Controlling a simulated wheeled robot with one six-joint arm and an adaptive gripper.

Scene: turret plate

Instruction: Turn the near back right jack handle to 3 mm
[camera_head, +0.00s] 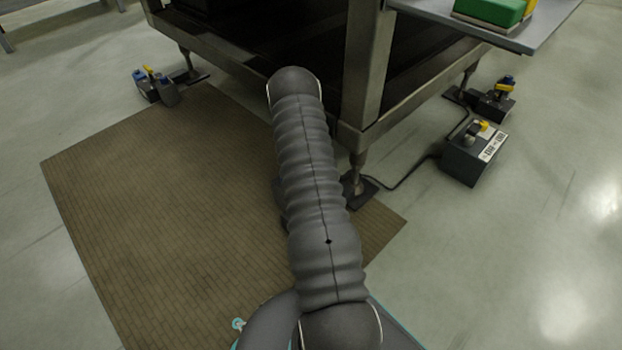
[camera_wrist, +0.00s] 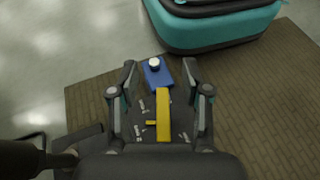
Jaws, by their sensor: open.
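In the wrist view, my gripper (camera_wrist: 159,72) is open, its two dark fingers spread apart. A yellow handle (camera_wrist: 162,114) lies between the fingers, with a gap to each side. A blue block (camera_wrist: 158,76) with a round white-topped knob (camera_wrist: 154,63) sits beyond it, between the fingertips. The dark jack body under the handle carries small white marks; I cannot read a setting. In the head view, my arm hides my gripper and most of this jack, by the near table leg's foot (camera_head: 360,190).
A similar jack (camera_head: 155,86) stands at the left leg and another (camera_head: 494,101) at the right. A dark box (camera_head: 474,153) with a cable stands on the floor at right. The steel frame (camera_head: 362,85) rises close beside my arm. A brown mat (camera_head: 150,200) lies left.

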